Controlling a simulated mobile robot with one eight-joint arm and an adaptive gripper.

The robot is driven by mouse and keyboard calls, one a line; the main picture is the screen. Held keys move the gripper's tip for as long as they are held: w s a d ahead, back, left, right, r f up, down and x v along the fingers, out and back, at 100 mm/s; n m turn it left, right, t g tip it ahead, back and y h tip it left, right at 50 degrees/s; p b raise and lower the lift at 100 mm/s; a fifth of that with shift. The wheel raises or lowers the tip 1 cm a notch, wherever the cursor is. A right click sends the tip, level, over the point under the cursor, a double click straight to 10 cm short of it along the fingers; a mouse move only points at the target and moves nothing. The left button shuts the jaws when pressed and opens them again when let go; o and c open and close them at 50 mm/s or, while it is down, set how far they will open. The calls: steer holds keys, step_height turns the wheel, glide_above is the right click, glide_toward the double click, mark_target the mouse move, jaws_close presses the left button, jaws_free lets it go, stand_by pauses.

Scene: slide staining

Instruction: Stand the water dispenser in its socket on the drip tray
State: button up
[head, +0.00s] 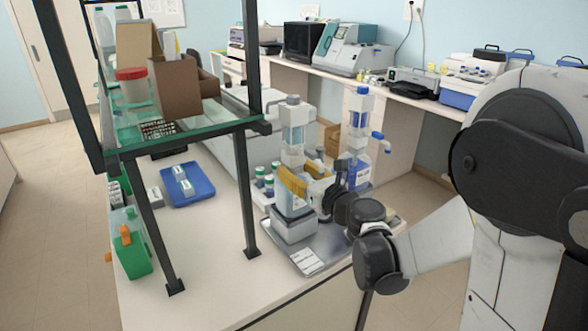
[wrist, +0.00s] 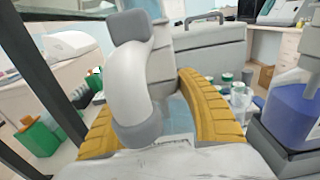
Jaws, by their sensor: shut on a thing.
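The water dispenser (head: 292,140) is a tall pale bottle with a grey top and a light-blue clear section. It stands upright in my gripper (head: 292,186), whose yellow fingers are shut around its body. Its lower end is at a grey block-shaped socket (head: 293,227) on the metal drip tray (head: 328,252). I cannot tell whether its base is fully seated. In the wrist view, my gripper (wrist: 168,112) has a yellow finger on each side of the dispenser, and its curved white and grey spout (wrist: 130,75) is close to the camera.
A blue-capped dispenser (head: 359,135) stands on the right, close to my gripper. Several green-capped bottles (head: 265,180) stand behind left. A dark-framed glass shelf (head: 200,134) rises on the left. A blue tray (head: 187,194) lies beyond. The bench front left of the drip tray is clear.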

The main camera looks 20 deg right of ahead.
steer(key=shift+f+b, duration=0.35)
stand_by(0.3)
steer(key=o, duration=1.4)
steer(key=v, duration=1.2)
steer(key=shift+r, duration=0.1)
